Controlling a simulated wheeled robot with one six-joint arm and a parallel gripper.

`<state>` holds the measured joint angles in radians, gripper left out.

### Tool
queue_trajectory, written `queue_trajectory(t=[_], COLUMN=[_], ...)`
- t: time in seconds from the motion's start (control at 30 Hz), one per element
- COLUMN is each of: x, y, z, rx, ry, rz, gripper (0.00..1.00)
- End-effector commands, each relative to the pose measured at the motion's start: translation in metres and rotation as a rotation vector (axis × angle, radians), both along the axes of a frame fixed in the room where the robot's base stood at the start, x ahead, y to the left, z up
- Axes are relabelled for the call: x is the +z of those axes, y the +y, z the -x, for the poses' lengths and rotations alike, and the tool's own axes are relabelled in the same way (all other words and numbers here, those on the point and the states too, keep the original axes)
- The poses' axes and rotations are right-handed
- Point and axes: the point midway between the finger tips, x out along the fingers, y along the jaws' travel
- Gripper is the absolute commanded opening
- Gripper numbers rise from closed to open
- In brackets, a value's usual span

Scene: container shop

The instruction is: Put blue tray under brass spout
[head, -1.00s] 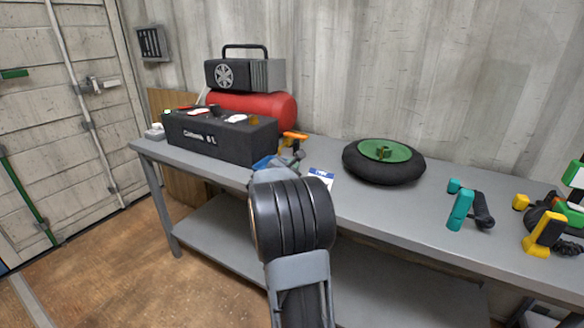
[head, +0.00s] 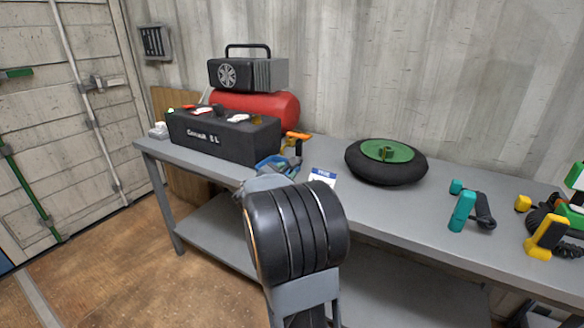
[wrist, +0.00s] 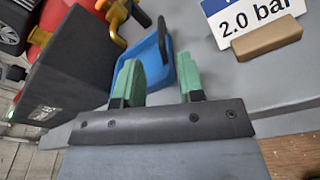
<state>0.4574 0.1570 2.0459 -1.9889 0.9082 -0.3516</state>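The blue tray (wrist: 186,70) lies on the bench just beyond my gripper in the wrist view, with a black upright piece at its far side. In the head view a bit of the blue tray (head: 268,163) shows past my arm. My gripper (wrist: 158,80) has two green fingertips set well apart, with part of the tray seen between them. I cannot tell whether either fingertip touches it. A brass-yellow fitting (wrist: 117,20), seemingly the brass spout, stands beside the red tank at the upper left of the wrist view. My gripper is mostly hidden behind my arm in the head view.
A black box (head: 222,137) stands left of the tray, before a red tank (head: 262,104). A "2.0 bar" sign (wrist: 248,18) on a brown base stands right of the tray. A wheel (head: 386,164) and teal tool (head: 462,210) lie farther right on the bench (head: 420,215).

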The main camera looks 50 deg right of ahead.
Motion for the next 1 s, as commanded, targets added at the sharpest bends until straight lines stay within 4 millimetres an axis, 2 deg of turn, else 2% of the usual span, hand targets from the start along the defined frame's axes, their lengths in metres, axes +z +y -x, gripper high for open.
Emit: queue_trajectory(t=[0.1,0.23,0.53,0.67,0.77,0.83,1.0], x=[0.004,0.005,0.005,0.0,-0.013,-0.026,-0.062], y=[0.021,0.037,0.054,0.064,0.085,0.107,0.176], z=[0.006,0.011,0.018,0.03,0.05,0.067,0.103], rx=[0.004,0.002,-0.004,-0.052,-0.137,-0.214,-0.43], ry=[0.001,0.001,-0.006,-0.075,-0.188,-0.287,-0.515], rz=[0.0,0.0,-0.009,-0.104,-0.27,-0.425,-0.836], gripper=[0.36,0.36,0.36,0.36,0.36,0.36,0.36])
